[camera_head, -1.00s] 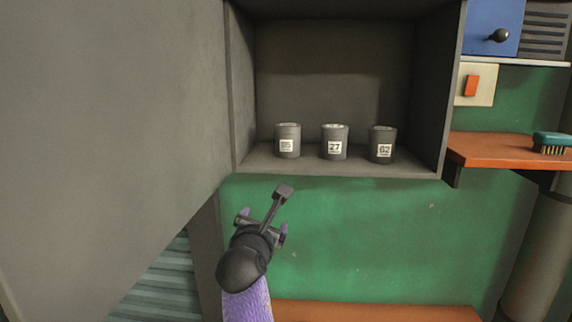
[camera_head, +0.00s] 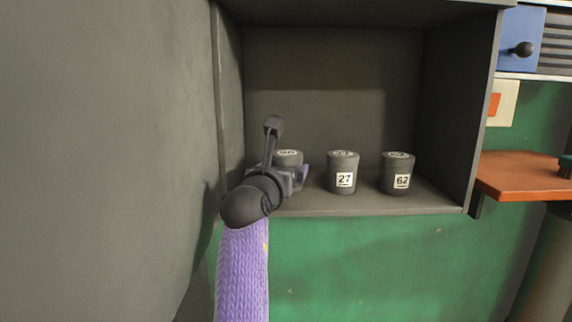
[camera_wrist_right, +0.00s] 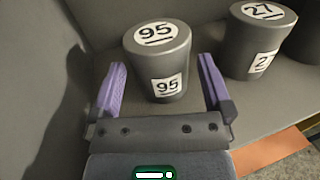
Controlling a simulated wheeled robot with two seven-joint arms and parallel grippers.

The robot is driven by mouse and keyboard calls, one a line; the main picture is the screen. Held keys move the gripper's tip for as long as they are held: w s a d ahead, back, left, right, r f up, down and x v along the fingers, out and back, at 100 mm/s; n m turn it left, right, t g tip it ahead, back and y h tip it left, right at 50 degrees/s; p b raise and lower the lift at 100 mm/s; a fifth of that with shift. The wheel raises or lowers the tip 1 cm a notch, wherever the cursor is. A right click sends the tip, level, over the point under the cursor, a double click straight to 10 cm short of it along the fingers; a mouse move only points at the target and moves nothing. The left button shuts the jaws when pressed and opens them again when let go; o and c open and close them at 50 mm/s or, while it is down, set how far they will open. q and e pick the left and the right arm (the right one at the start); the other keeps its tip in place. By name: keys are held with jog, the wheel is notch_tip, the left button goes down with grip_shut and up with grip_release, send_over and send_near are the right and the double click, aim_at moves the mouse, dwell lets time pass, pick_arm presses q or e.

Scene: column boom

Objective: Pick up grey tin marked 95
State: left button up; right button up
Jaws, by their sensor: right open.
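The grey tin marked 95 (camera_wrist_right: 160,65) stands upright on the cabinet floor in the right wrist view, with 95 on its lid and its front label. In the head view only the top of this tin (camera_head: 289,157) shows; my right gripper hides the rest. My right gripper (camera_wrist_right: 162,80) is open and empty, its two purple fingers on either side of the tin's near part, apart from it. In the head view the right gripper (camera_head: 290,175) is at the cabinet's front left. My left gripper is not in view.
The tin marked 27 (camera_head: 343,172) stands to the right of it, and the tin marked 62 (camera_head: 397,173) farther right. The open grey cabinet (camera_head: 335,60) has a left side wall close to my gripper. An orange shelf (camera_head: 520,175) is at the right.

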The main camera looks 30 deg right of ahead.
jog(key=x, duration=0.4)
jog(key=shift+f+p, duration=0.35)
jog(key=shift+f, duration=0.05)
jog(key=shift+a, duration=0.1)
jog(key=c, duration=1.3)
